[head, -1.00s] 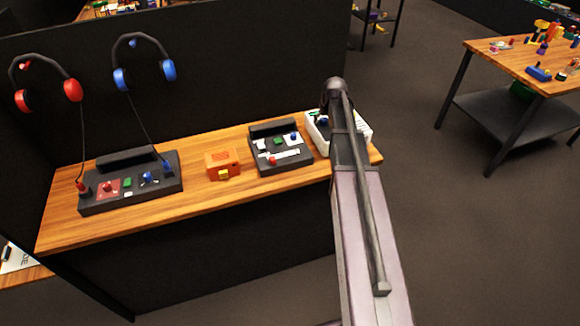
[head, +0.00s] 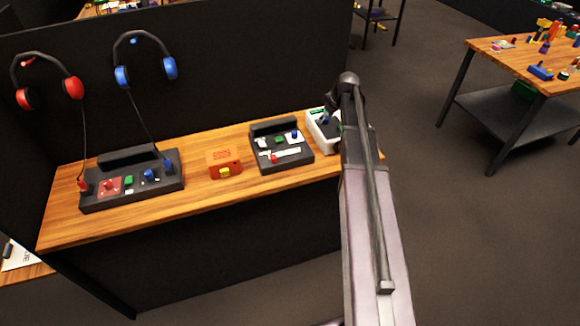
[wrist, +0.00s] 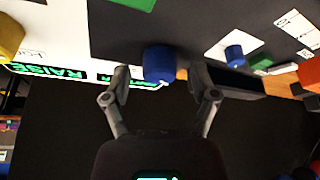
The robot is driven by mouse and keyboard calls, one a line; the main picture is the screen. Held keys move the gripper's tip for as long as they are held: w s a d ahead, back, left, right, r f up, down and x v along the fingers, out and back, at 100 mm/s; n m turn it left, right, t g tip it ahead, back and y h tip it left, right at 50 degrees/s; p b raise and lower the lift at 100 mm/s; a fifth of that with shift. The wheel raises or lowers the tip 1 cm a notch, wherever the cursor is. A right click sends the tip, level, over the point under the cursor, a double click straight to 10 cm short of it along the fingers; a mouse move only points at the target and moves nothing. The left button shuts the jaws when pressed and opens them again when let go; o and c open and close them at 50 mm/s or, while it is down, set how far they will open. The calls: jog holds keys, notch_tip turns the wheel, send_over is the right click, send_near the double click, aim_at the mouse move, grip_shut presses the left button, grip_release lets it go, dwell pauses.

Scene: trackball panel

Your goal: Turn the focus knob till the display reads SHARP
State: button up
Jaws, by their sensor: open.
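My gripper (wrist: 160,82) is open in the wrist view, with a finger on each side of a blue knob (wrist: 159,63). The knob is between or just beyond the fingertips; contact cannot be told. It stands on a dark panel face, and no label shows that names it the focus knob. In the head view the white-edged panel (head: 314,133) is at the bench's right end, partly covered by my arm. My gripper is largely hidden there.
A dark slider panel (head: 268,166) stands just left of the white-edged panel. Farther left are an orange box (head: 224,164) and a dark headset panel (head: 160,190). A yellow part (wrist: 10,37) is at the wrist view's left edge. The black partition stands behind the bench.

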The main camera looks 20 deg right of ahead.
jog(key=shift+d+n, duration=0.1)
jog(key=shift+n, duration=0.3)
jog(key=shift+p+v, duration=0.9)
jog(key=shift+v, duration=0.05)
jog(key=p+v, duration=1.1)
jog(key=v, duration=0.1)
jog(key=s+a+f+m+g+b, duration=0.1)
jog(key=s+a+f+b, duration=0.2)
jog(key=s+a, duration=0.2)
jog(key=s+a+f+m+g+h+b, duration=0.1)
jog(key=s+a+f+m+b, duration=0.1)
jog(key=s+a, duration=0.4)
jog(key=s+a+f+m+g+b, duration=0.1)
jog(key=s+a+f, duration=0.4)
jog(key=a, duration=0.7)
jog(key=s+m+b, duration=0.1)
jog(key=b, duration=0.1)
jog(key=shift+s+a+g+h+b, duration=0.2)
jog(key=shift+a+g+h+b, duration=0.1)
jog(key=shift+h+b, duration=0.1)
jog(key=shift+m, duration=0.7)
jog(key=s+a, duration=0.2)
jog(key=s, duration=0.1)
jog(key=shift+s+a+f, duration=0.1)
jog(key=shift+s, duration=0.15)
